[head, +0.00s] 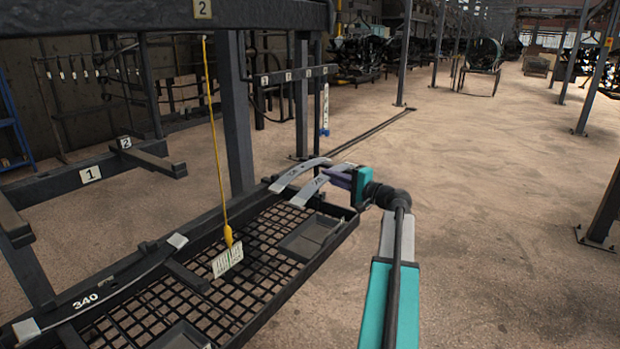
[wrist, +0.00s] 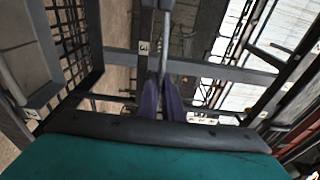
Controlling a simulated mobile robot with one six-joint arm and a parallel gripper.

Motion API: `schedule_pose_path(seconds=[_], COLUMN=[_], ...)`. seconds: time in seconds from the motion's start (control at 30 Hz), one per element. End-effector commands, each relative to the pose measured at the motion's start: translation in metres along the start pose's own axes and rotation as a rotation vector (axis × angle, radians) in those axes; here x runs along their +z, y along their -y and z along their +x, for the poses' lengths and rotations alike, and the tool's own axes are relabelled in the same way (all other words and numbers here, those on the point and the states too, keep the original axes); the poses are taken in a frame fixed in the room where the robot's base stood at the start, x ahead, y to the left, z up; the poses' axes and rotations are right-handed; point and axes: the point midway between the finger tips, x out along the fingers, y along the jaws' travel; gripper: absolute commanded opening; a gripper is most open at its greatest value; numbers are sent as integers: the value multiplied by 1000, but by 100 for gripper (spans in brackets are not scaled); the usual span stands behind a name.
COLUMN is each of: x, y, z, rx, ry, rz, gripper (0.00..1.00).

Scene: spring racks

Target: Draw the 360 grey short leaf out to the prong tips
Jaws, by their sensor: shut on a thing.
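Two short curved grey leaves lie side by side at the far right end of the black mesh tray in the head view: a farther leaf (head: 298,174) and a nearer leaf (head: 312,188). Dark marks on them are too small to read. My gripper (head: 343,178), with purple fingers and a teal body, is at the right end of the nearer leaf. In the wrist view its purple fingers (wrist: 162,100) are shut around a narrow grey piece (wrist: 166,50), which looks like this leaf. The fingers hide the gripped end. I cannot tell which prongs bear the leaf.
Dark beams marked 1 and 2 (head: 60,183) stand left. The floor (head: 480,210) right is open.

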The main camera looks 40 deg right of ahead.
Motion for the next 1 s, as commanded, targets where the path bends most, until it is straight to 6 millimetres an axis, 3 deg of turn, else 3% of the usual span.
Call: schedule_pose_path(seconds=[1.0], x=[-2], y=[3], z=[-16], rx=[-4], ry=[1], rz=[1], gripper=[0])
